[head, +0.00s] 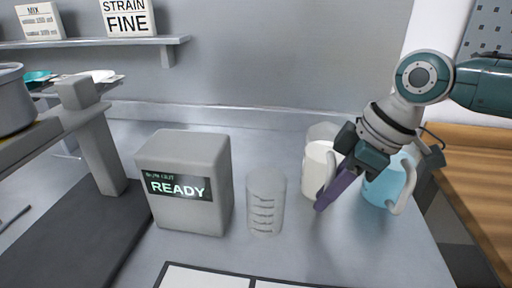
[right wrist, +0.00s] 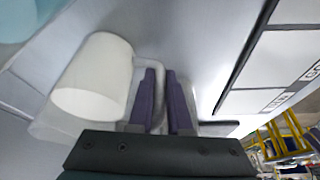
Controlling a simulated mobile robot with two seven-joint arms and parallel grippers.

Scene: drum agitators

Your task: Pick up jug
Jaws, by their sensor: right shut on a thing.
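A cream jug (head: 316,172) stands upright on the grey counter at the right of the head view, and its body also shows in the right wrist view (right wrist: 95,78). My right gripper (head: 322,206) reaches in from the right, its purple fingers beside the jug. In the right wrist view the fingers (right wrist: 164,98) are shut on the jug's handle. The gripper hides part of the jug in the head view. A light blue jug (head: 382,187) stands just to the right, partly behind the gripper. My left gripper is not in view.
A clear container (head: 323,131) stands behind the cream jug. A clear graduated beaker (head: 266,205) and a grey box reading READY (head: 187,150) stand to the left. A white, black-edged mat (head: 205,278) lies at the front. A shelf (head: 100,42) runs along the back wall.

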